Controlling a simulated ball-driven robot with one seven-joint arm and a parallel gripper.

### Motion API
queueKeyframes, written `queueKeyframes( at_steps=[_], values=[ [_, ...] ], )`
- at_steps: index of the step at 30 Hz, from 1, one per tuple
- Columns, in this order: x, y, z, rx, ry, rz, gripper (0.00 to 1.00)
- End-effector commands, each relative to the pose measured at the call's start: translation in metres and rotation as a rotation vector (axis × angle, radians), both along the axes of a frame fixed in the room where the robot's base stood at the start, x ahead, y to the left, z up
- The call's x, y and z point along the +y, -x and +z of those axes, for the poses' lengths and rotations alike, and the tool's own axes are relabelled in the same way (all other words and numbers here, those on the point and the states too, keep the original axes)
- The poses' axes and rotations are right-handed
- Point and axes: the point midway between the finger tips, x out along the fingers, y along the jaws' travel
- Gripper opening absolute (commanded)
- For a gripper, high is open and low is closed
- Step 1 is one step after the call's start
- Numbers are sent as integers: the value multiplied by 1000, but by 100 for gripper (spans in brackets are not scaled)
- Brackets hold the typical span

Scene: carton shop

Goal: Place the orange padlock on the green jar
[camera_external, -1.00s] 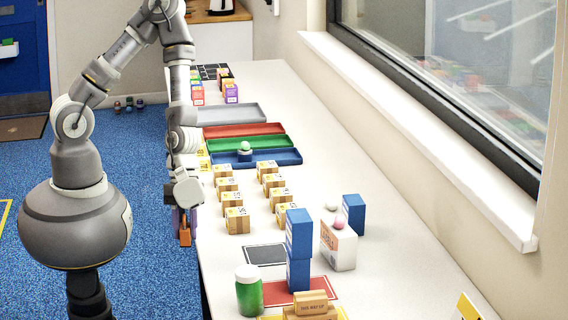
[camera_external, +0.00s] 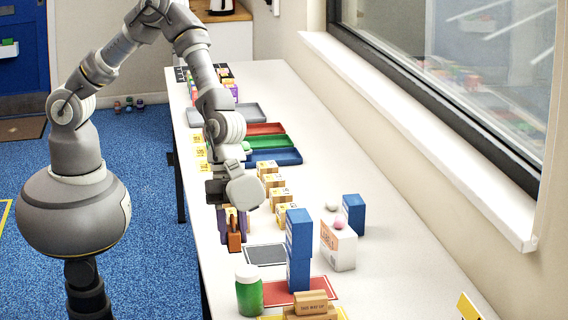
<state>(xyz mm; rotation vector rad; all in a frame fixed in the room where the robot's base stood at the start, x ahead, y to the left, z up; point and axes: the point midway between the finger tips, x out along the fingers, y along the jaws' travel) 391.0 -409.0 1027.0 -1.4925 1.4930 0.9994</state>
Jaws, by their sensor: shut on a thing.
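The orange padlock (camera_external: 234,241) hangs below my gripper (camera_external: 233,220), which is shut on it. My gripper points down over the left part of the white table, and the arm's end hides part of the small cartons behind. The green jar (camera_external: 249,295) stands upright near the table's front left edge, with a white lid on top. The padlock is apart from the jar, farther back and a little to the left of it in the picture.
A stack of blue boxes (camera_external: 298,248) stands right of the jar, with a white box (camera_external: 338,244) beyond. A dark mat (camera_external: 266,255) lies behind the jar. Several small cartons (camera_external: 279,196) stand farther back. Red, green and blue trays (camera_external: 278,157) lie behind them.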

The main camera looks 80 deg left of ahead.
Motion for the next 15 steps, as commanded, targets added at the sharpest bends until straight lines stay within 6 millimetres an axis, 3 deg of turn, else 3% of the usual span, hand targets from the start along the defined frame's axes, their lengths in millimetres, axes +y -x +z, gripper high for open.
queueKeyframes(
  at_steps=[6, 10, 15],
  values=[
    [-26, -25, -3, -1, 1, -1, 0],
    [-28, -27, -11, 1, -1, -1, 0],
    [-28, -27, -37, 1, -2, 0, 0]
  ],
)
